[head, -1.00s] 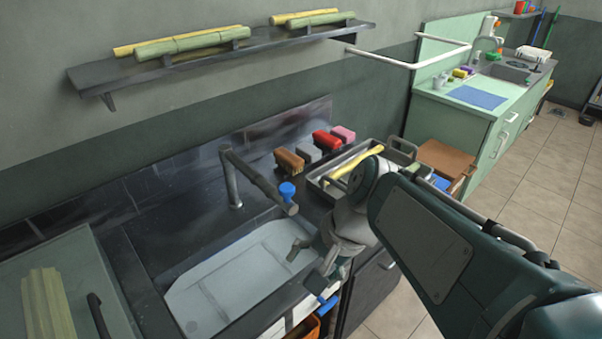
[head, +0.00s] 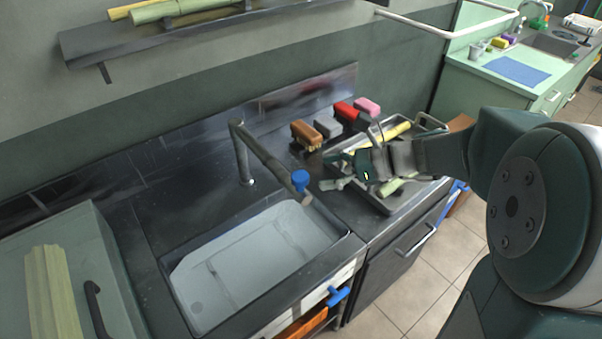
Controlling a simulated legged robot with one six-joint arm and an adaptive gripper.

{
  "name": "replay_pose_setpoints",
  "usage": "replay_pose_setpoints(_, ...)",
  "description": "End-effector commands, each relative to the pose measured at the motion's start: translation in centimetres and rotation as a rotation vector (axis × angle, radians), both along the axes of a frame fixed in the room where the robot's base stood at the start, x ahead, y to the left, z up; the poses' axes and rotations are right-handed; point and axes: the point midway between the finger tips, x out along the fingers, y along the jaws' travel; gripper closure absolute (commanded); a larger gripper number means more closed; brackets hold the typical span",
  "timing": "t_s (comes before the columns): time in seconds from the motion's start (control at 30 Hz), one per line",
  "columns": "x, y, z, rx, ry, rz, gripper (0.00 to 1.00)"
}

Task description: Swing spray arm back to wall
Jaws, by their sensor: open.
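The spray arm (head: 265,152) is a dark grey pipe that rises from the counter behind the sink. Its top part reaches out over the right side of the sink (head: 262,258), away from the wall (head: 300,85). A blue knob (head: 300,177) sits near its free end. My gripper (head: 338,173) is open, to the right of the spray arm's end and apart from it. It is over the left edge of the metal tray, and part of the tray is hidden behind it.
A metal tray (head: 398,204) with yellow cane pieces stands right of the sink. Several brushes, one brown (head: 306,134) and one red (head: 347,112), stand along the wall behind it. A shelf with cane (head: 160,40) hangs above. A green box (head: 75,265) stands at left.

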Motion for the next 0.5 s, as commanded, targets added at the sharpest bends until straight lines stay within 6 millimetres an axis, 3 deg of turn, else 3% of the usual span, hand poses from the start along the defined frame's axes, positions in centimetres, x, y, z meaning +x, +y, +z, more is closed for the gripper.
replay_pose_setpoints(0.23,0.8,4.0,-1.7,-0.001,0.001,0.004,0.14)
replay_pose_setpoints(0.5,1.2,5.5,-2.4,-0.002,0.000,0.000,0.14)
